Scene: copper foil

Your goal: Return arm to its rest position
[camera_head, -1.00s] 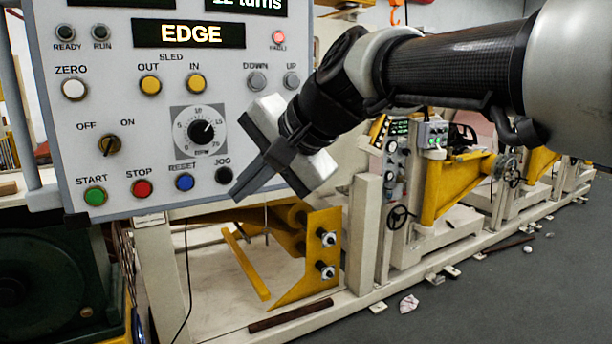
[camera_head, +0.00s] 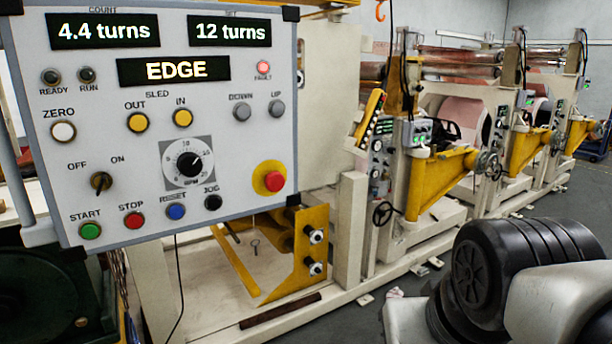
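My arm shows only at the lower right of the head view, as a black ribbed joint and pale link sections. My gripper is not in the frame. The grey control panel (camera_head: 120,195) fills the left of the view, with nothing in front of it. Its displays (camera_head: 104,31) read 4.4 turns, 12 turns (camera_head: 230,31) and EDGE (camera_head: 174,70). The fault lamp (camera_head: 263,67) glows red. A red emergency stop button (camera_head: 273,181) on a yellow base is at the panel's right.
A row of cream machines with yellow brackets (camera_head: 440,182) and copper-coloured rolls (camera_head: 463,112) runs back to the right. A dark red bar (camera_head: 280,311) lies on the machine base at the front. Grey floor (camera_head: 570,207) is open at the right.

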